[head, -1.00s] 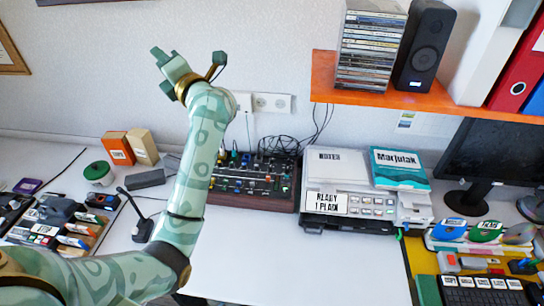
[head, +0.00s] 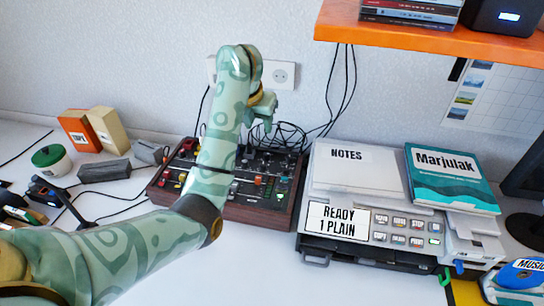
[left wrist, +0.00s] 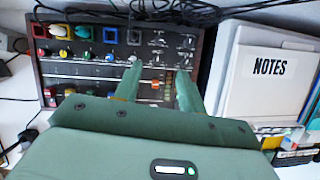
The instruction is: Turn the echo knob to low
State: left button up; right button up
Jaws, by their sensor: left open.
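A wood-sided mixer panel (head: 283,208) with rows of coloured knobs and sliders stands on the white desk against the wall. My left arm crosses in front of it and hides its middle. The knob labels are too small to read, so I cannot tell which one is echo. My left gripper (head: 263,108) is above the panel's back part. In the left wrist view my left gripper (left wrist: 160,80) is open and empty, its fingers apart over the panel's right half. My right gripper is not in view.
Right of the panel stands a printer (head: 345,225) with notes and a teal book (head: 450,175) on top. An orange shelf (head: 430,38) juts out above. Black cables (head: 285,135) lie behind the panel. Boxes (head: 105,130) stand at the left.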

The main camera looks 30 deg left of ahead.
aim_at(267, 153)
pick_arm(q)
jog(key=b+x, duration=0.9)
jog(key=x, duration=0.5)
jog(key=shift+f, duration=0.3)
jog(key=shift+w+f+b, duration=0.3)
jog(key=shift+f+b, duration=0.05)
jog(key=shift+f, duration=0.15)
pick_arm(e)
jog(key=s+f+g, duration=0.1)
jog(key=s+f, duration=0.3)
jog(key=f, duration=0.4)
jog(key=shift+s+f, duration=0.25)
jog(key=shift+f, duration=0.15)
pick_arm(q)
jog(key=shift+r, duration=0.1)
grip_shut()
